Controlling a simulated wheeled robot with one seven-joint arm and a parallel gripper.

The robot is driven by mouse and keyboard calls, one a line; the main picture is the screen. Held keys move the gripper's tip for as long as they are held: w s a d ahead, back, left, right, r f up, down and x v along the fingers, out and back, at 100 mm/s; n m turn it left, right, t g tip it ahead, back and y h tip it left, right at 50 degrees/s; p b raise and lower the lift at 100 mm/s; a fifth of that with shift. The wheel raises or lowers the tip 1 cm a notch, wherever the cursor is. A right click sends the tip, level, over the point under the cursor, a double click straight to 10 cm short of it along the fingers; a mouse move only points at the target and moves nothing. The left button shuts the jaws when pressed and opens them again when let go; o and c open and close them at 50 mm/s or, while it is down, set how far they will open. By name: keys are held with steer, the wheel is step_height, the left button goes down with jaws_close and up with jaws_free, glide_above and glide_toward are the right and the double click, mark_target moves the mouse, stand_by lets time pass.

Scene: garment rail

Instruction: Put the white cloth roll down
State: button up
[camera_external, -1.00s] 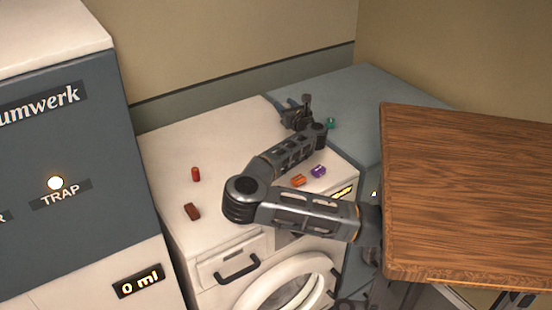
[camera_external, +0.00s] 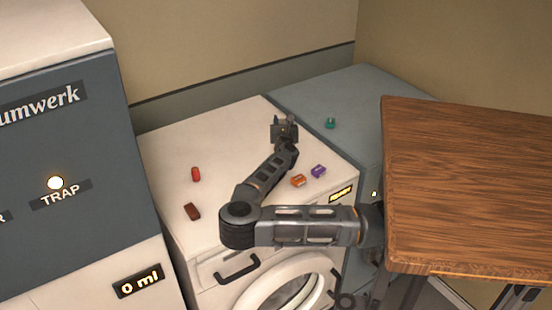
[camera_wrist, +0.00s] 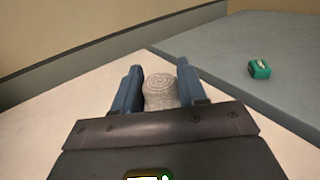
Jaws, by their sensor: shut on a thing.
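The white cloth roll (camera_wrist: 160,91) is between the two blue fingers of my gripper (camera_wrist: 156,88) in the wrist view, its spiral end facing up. My gripper is shut on it. In the external view my gripper (camera_external: 285,130) is over the back part of the white washing machine top (camera_external: 225,145), near its right edge. The roll is hard to make out there. I cannot tell whether the roll touches the surface.
A red item (camera_external: 196,174), a dark red block (camera_external: 192,212), an orange item (camera_external: 298,181) and a purple item (camera_external: 318,171) sit on the machine top. A teal item (camera_external: 330,123) lies on the grey surface (camera_external: 365,90). A wooden tabletop (camera_external: 465,190) stands at right.

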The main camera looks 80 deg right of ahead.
steer(key=shift+w+a+f, duration=0.3)
steer(key=shift+w+f, duration=0.15)
steer(key=shift+w, duration=0.1)
steer(key=shift+f+p, duration=0.5)
steer(key=shift+f, duration=1.45)
steer(key=shift+f, duration=0.2)
steer(key=o, duration=1)
steer(key=shift+r, duration=0.1)
